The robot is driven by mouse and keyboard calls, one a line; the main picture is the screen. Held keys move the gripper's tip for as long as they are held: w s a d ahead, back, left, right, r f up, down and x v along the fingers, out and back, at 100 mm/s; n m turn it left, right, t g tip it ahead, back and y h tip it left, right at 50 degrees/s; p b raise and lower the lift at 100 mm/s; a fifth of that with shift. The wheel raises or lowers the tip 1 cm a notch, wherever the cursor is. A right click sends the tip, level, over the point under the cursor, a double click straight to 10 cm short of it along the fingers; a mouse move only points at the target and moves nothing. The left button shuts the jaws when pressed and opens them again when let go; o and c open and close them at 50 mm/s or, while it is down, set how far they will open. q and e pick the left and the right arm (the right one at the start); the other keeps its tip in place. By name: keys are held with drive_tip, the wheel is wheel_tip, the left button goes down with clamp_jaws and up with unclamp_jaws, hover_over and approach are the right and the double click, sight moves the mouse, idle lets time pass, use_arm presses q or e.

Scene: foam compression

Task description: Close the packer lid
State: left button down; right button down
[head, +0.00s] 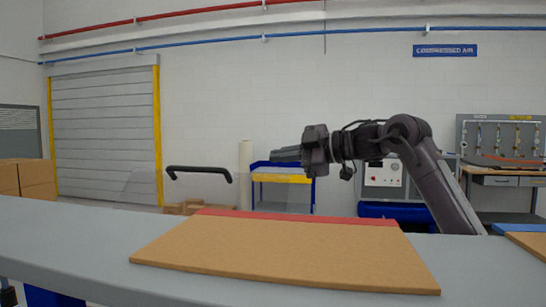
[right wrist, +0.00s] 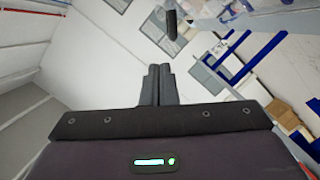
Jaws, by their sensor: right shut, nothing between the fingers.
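A black bar handle (head: 199,170) shows in the head view left of centre, above the far edge of the table. A faint see-through panel hangs around and below it; I take this as the packer lid, and its tilt is hard to tell. My right gripper (head: 274,156) is to the right of the handle, in the air and apart from it, fingers pointing left. It is shut and empty. In the right wrist view its two fingers (right wrist: 158,86) lie together, and the dark handle (right wrist: 171,20) shows beyond them. My left gripper is in neither view.
A brown foam sheet (head: 290,255) lies on the grey table (head: 70,235), with a red strip (head: 300,216) along its far edge. Another brown sheet (head: 530,241) is at the right edge. Cardboard boxes (head: 25,178) and a blue-yellow cart (head: 283,180) stand behind.

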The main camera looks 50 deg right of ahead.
drive_tip(key=p, duration=0.5)
hover_over(255, 181)
drive_tip(key=s+a, duration=0.1)
drive_tip(key=a, duration=0.2)
drive_tip(key=shift+s+d+f, duration=0.2)
drive_tip(key=shift+f, duration=0.2)
drive_tip(key=d+f, duration=0.1)
drive_tip(key=w+d+f, duration=0.1)
drive_tip(key=shift+f, duration=0.35)
drive_tip(key=shift+w+d+f, duration=0.2)
drive_tip(key=shift+d+f, duration=0.1)
drive_tip(key=shift+f, duration=0.1)
